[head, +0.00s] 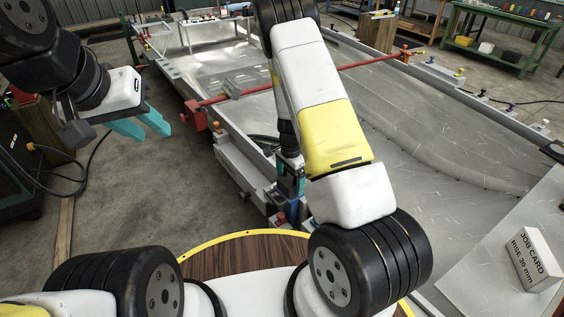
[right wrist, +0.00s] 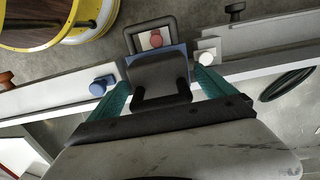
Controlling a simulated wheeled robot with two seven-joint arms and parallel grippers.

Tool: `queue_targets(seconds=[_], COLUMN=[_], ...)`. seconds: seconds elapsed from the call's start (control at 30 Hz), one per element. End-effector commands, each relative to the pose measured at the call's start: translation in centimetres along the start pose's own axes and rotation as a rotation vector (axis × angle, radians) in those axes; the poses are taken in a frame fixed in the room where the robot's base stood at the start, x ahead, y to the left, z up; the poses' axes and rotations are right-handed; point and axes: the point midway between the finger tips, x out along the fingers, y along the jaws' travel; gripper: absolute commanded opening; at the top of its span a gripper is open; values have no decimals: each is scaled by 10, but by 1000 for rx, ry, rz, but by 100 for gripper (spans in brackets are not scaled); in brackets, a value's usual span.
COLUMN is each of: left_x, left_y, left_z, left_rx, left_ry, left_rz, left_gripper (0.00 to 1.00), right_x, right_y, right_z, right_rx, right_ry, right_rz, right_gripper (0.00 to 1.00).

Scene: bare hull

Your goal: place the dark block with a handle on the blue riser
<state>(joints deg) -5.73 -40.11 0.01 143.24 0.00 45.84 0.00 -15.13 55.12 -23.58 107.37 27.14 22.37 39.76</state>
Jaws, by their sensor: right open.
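The dark block with a handle (right wrist: 158,72) is in the right wrist view, between the two teal fingers of my right gripper (right wrist: 163,80). The gripper is open, with a finger on each side of the block. A blue surface, seemingly the blue riser (right wrist: 184,50), shows behind the block's edges; the block covers most of it. I cannot tell whether block and riser touch. In the head view my right gripper (head: 290,182) points down at the hull's near edge, and my arm partly hides that spot. My left gripper (head: 154,133) is open and empty over the floor at left.
The grey hull panel (head: 430,130) fills the middle and right. A red bar (head: 300,84) crosses it. A blue knob (right wrist: 102,85) and a white knob (right wrist: 207,50) flank the block. A white job card (head: 535,258) reads "RISE 30 mm". Floor at left is open.

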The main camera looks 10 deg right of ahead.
Motion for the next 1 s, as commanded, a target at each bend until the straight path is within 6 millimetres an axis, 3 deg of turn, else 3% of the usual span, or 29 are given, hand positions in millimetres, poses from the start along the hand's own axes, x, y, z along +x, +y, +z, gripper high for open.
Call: queue_targets(seconds=[0.4, 0.77, 0.87, 1.0], left_x=[0, 0, 0, 0], left_y=[0, 0, 0, 0], left_z=[0, 0, 0, 0], left_rx=[0, 0, 0, 0], left_ry=[0, 0, 0, 0], left_rz=[0, 0, 0, 0], left_gripper=[34, 34, 34, 34], right_x=[-84, -130, -161, -225], right_y=[-1, 0, 4, 19], right_z=[0, 4, 12, 32], right_rx=[-2, -22, -80, -228], right_ry=[2, -15, -45, -82], right_rz=[-5, -24, -73, -179], right_gripper=[94, 94, 94, 94])
